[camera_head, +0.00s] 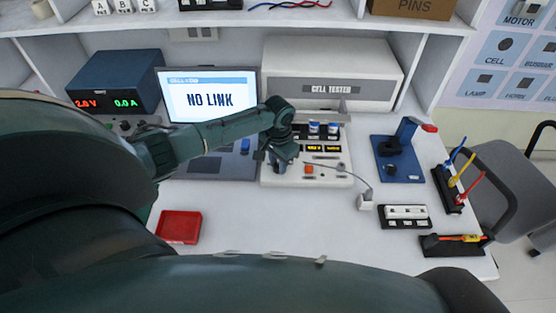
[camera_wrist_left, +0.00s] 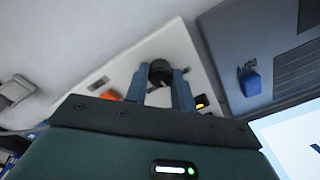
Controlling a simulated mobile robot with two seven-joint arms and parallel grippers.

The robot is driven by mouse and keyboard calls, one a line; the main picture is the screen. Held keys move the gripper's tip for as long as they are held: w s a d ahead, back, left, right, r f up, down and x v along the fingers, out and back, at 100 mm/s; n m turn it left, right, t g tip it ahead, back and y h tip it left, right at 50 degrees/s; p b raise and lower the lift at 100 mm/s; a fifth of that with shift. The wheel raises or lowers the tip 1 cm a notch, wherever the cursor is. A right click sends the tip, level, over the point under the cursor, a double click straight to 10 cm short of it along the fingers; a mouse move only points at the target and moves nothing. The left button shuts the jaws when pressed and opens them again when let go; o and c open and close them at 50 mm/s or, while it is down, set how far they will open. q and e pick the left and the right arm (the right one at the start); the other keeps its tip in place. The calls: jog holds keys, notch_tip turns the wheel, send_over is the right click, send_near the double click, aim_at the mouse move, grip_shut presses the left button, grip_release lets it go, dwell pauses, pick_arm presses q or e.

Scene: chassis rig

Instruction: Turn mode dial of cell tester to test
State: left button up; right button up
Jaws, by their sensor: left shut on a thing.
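The cell tester (camera_head: 333,78) is a white unit at the back of the bench, with a sloped control panel (camera_head: 335,178) in front. The panel carries two blue-and-white cells (camera_head: 314,128), small yellow-lit displays (camera_head: 333,148) and an orange button (camera_head: 309,169). My left gripper (camera_head: 279,165) is over the panel's left part and hides the dial in the head view. In the left wrist view, the black mode dial (camera_wrist_left: 159,72) sits between the two blue fingers of my left gripper (camera_wrist_left: 159,88), which is shut on it. The dial's setting cannot be read. My right gripper is not in view.
A laptop (camera_head: 208,98) reading "NO LINK" stands left of the tester, with a blue block (camera_head: 245,146) on it. A power supply (camera_head: 115,80) is further left. A red tray (camera_head: 179,227) lies in front. A blue fixture (camera_head: 402,168) and black holders stand right. The front middle is clear.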

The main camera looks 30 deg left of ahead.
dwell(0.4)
pick_arm(q)
jog(key=o, duration=1)
notch_tip(320, 180, up, 13)
jog(key=shift+d+r, duration=0.1)
